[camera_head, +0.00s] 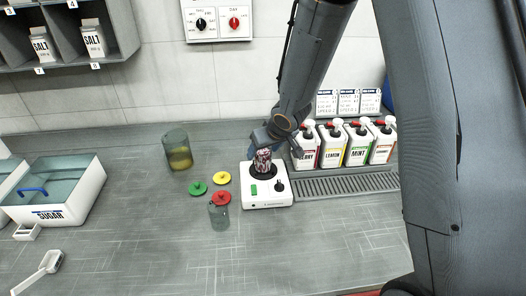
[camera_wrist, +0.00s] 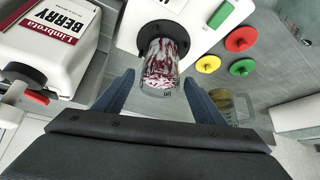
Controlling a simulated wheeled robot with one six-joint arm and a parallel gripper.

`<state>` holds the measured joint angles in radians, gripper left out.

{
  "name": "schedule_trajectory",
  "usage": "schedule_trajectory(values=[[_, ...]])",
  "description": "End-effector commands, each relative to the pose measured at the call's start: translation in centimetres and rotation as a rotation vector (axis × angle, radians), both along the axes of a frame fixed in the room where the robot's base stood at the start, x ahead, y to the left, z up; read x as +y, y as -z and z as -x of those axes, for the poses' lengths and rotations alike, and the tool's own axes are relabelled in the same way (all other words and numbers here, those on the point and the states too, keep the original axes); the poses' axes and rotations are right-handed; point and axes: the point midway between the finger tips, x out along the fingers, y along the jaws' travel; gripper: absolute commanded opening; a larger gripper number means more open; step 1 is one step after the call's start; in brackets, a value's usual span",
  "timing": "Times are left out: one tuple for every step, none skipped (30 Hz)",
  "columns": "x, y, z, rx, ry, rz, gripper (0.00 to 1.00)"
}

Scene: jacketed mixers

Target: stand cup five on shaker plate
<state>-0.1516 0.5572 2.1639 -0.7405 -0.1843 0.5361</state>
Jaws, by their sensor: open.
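A clear cup with red and white swirled contents (camera_head: 263,160) stands upright on the black round plate (camera_head: 262,174) of the white shaker (camera_head: 267,199). The cup also shows in the wrist view (camera_wrist: 163,65), with small marks near its rim that I cannot read surely. My gripper (camera_wrist: 160,78) is open, with one finger on each side of the cup's near end. Gaps show between the fingers and the glass. In the head view my gripper (camera_head: 264,142) is at the cup's upper part, and its fingers are partly hidden.
Berry, lemon and mint pump bottles (camera_head: 330,146) stand right of the shaker, behind a drain grate (camera_head: 345,184). Green, yellow and red lids (camera_head: 221,198), an empty glass (camera_head: 219,215) and a larger jar (camera_head: 177,149) stand left. A sugar bin (camera_head: 75,197) is farther left.

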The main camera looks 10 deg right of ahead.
Motion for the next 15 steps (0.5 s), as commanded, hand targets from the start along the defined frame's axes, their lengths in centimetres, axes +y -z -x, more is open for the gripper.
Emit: schedule_trajectory(values=[[-0.2, -1.1, 0.4, -0.004, 0.0, 0.0, 0.64], [-0.3, -1.6, 0.8, -0.003, 0.001, 0.0, 0.64], [-0.5, -2.4, 1.2, -0.003, 0.0, 0.0, 0.64], [-0.6, -3.0, 1.5, -0.003, 0.0, 0.0, 0.64], [-0.8, -3.6, 1.9, -0.003, 0.0, 0.0, 0.64], [-0.9, -4.4, 2.4, -0.003, 0.0, 0.0, 0.64], [-1.1, -4.9, 2.7, -0.003, 0.0, 0.0, 0.64], [-1.2, -5.4, 3.0, -0.003, 0.0, 0.0, 0.64], [-1.4, -6.1, 3.4, -0.003, 0.0, 0.0, 0.64], [-1.5, -6.5, 3.7, -0.002, 0.001, 0.0, 0.64], [-1.6, -7.0, 3.9, -0.003, 0.001, 0.0, 0.64], [-1.7, -7.5, 4.2, -0.003, 0.001, 0.0, 0.64], [-1.8, -7.9, 4.4, -0.003, 0.001, 0.0, 0.64], [-1.9, -8.1, 4.6, -0.002, 0.0, 0.001, 0.64], [-2.0, -8.4, 4.9, -0.002, 0.001, 0.0, 0.64]])
